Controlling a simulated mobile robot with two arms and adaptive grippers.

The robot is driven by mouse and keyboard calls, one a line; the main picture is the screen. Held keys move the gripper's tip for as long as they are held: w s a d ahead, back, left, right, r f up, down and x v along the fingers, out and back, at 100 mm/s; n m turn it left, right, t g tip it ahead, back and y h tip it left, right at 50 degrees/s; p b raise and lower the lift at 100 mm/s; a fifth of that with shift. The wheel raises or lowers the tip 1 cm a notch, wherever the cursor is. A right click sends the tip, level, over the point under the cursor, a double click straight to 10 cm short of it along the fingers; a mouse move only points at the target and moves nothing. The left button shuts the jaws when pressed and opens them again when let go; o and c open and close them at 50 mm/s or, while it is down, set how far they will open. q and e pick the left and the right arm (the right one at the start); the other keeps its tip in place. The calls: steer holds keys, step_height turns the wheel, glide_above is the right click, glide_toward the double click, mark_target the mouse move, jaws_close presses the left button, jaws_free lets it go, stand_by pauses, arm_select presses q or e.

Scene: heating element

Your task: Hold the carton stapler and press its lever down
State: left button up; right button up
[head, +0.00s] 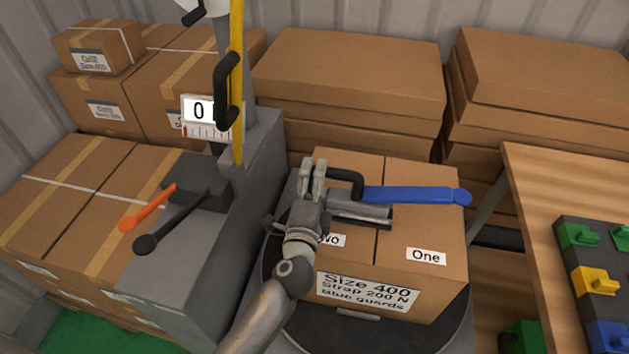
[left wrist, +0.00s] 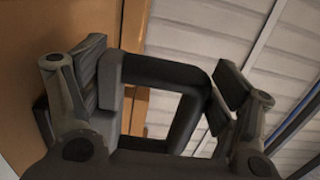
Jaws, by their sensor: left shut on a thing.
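The carton stapler has a grey body (head: 360,212), a black loop handle (head: 350,178) and a long blue lever (head: 415,196) reaching to the right. It is at the top of the brown carton (head: 430,285); I cannot tell whether it touches the carton. The lever lies nearly level above the body. My left gripper (head: 314,180) is at the stapler's left end, shut on the black handle. In the left wrist view the handle (left wrist: 185,78) sits between the two fingers (left wrist: 165,95). My right gripper is not in view.
The carton stands on a dark round turntable (head: 455,325). A grey machine (head: 262,150) with a yellow strap (head: 237,80) and orange and black levers stands left. Carton stacks (head: 345,80) fill the back. A wooden table (head: 530,215) with coloured parts is at right.

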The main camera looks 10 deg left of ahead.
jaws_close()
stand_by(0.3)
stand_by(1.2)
